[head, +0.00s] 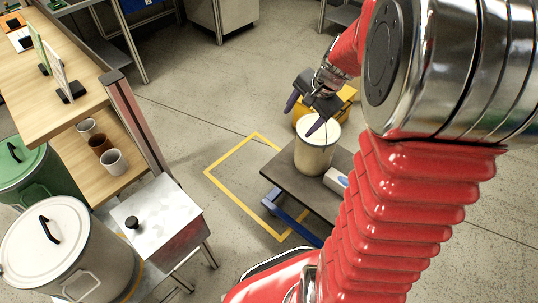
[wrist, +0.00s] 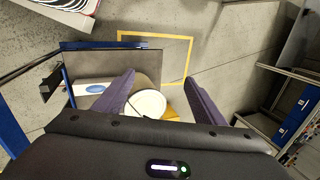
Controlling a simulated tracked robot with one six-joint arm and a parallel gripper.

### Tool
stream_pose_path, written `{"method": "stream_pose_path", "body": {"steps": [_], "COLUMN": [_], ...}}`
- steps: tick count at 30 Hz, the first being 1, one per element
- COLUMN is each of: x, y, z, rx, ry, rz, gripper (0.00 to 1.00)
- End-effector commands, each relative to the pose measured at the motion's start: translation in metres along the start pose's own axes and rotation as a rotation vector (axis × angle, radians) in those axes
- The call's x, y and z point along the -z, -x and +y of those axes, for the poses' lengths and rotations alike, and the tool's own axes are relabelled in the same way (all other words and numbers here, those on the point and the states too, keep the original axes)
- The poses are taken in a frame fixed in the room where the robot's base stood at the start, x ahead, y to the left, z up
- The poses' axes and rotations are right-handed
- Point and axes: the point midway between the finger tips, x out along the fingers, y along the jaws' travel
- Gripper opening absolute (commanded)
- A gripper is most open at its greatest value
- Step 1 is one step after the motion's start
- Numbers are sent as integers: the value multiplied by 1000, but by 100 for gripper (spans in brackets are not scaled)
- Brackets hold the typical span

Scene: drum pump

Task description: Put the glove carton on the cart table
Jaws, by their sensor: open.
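The glove carton (head: 336,181), a white box with a blue mark, lies on the dark cart table (head: 290,178), partly hidden by my red arm in the head view. In the wrist view the carton (wrist: 92,89) lies on the tabletop (wrist: 135,57), left of my fingers. A cream drum with a pale lid (head: 316,150) stands beside it. My gripper (head: 303,112) is open, with its purple fingers above and beside the drum lid, apart from the carton. In the wrist view the lid (wrist: 149,103) shows between the fingers of my gripper (wrist: 160,80); contact cannot be told.
A yellow object (head: 347,95) is behind the drum. Yellow floor tape (head: 228,187) marks a rectangle by the cart. A wooden bench with cups (head: 112,161), a metal box (head: 160,217) and large lidded bins (head: 62,250) stand at left. The floor between is clear.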

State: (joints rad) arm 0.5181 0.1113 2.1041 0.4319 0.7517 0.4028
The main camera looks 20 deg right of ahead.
Motion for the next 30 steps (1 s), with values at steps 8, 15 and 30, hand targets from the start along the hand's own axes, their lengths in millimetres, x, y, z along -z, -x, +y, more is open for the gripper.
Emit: {"method": "stream_pose_path", "body": {"steps": [8,15,30], "x": [-68,-121,-206], "y": [46,78,130], "z": [-12,-7,32], "rx": [-6,-11,-20], "ry": [302,554,1048], "rz": [35,72,173], "gripper": [64,64,64]}}
